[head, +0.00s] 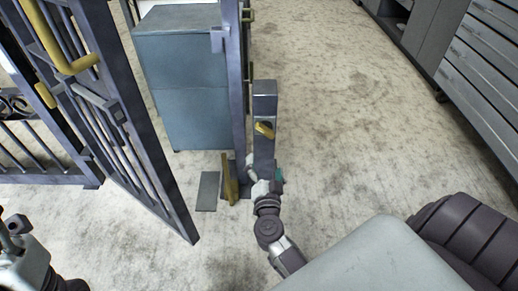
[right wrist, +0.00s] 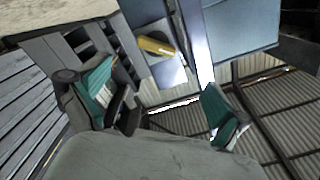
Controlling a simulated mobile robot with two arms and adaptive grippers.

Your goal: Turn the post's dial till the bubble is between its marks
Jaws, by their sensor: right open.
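The post (head: 264,104) is a short grey upright beside the gate frame. A yellow piece (head: 264,130), perhaps its dial, sits on its face; it also shows in the right wrist view (right wrist: 155,46), tilted. No bubble or marks can be made out. My right gripper (head: 266,181) is low in front of the post, below the yellow piece. In the right wrist view its teal-padded fingers (right wrist: 165,104) are spread, with nothing between them and the yellow piece beyond. Part of my left gripper (head: 14,228) shows at the left edge; its jaws are unclear.
A barred metal gate leaf (head: 110,110) with a yellow handle (head: 62,50) stands open at left. A blue-grey cabinet (head: 180,85) is behind the gate frame (head: 235,90). Drawers (head: 485,55) line the upper right. The floor right of the post is clear.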

